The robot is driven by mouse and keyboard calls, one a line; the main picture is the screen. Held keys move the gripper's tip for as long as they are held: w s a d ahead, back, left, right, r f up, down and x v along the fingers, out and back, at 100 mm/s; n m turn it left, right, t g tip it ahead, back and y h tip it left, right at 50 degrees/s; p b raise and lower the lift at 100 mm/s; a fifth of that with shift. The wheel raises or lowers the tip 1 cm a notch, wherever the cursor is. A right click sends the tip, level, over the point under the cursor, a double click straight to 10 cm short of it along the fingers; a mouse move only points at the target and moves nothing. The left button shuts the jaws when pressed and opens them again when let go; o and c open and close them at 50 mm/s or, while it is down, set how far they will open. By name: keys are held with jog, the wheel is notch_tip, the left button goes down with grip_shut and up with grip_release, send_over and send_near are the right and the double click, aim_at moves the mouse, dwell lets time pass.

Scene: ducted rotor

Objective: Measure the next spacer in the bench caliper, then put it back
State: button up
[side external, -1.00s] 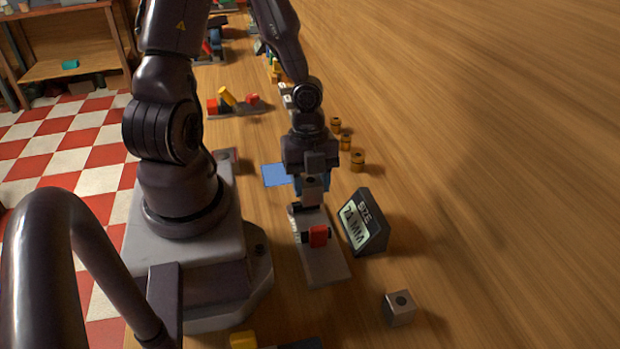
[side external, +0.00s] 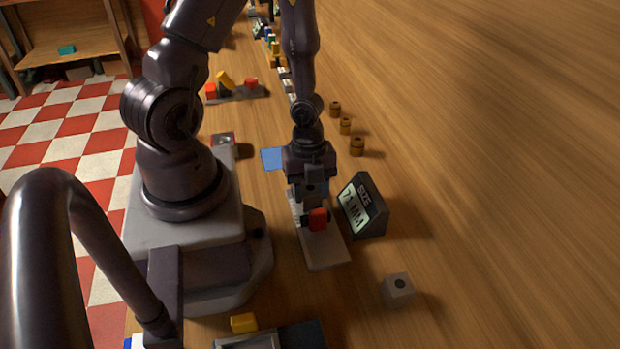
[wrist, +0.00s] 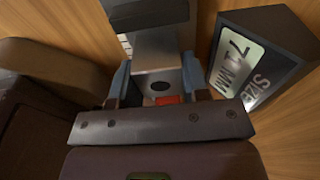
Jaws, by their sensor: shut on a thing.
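My gripper (side external: 312,188) is shut on a grey spacer (wrist: 160,85), a block with a dark round hole on top. Its blue fingertips press the block's two sides in the wrist view. The spacer is at the bench caliper (side external: 325,255), a pale bar with a red part (side external: 318,219) in front of the gripper. I cannot tell whether the spacer touches the caliper jaws; my gripper hides part of them. The caliper's dark display (side external: 362,207) stands to the right and appears to read 71 MM under the word SIZE.
Another grey block with a hole (side external: 398,288) stands on the wooden bench at front right. Several brown cylinders (side external: 357,146) stand behind the display. A blue mat (side external: 273,158) lies at back left of the gripper. A yellow block (side external: 243,323) is at the front edge. The right side is clear.

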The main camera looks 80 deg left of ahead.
jog(key=shift+f, duration=0.3)
jog(key=o, duration=1)
jog(key=shift+o, duration=0.2)
jog(key=shift+r, duration=0.1)
jog(key=shift+a+r, duration=0.25)
jog(key=shift+r, duration=1.2)
jog(key=shift+a+r, duration=0.2)
jog(key=shift+r, duration=1.3)
jog(key=shift+a+r, duration=0.25)
jog(key=shift+r, duration=1.2)
notch_tip(320, 180, up, 4)
jog(key=shift+a+f, duration=0.1)
jog(key=shift+a, duration=0.05)
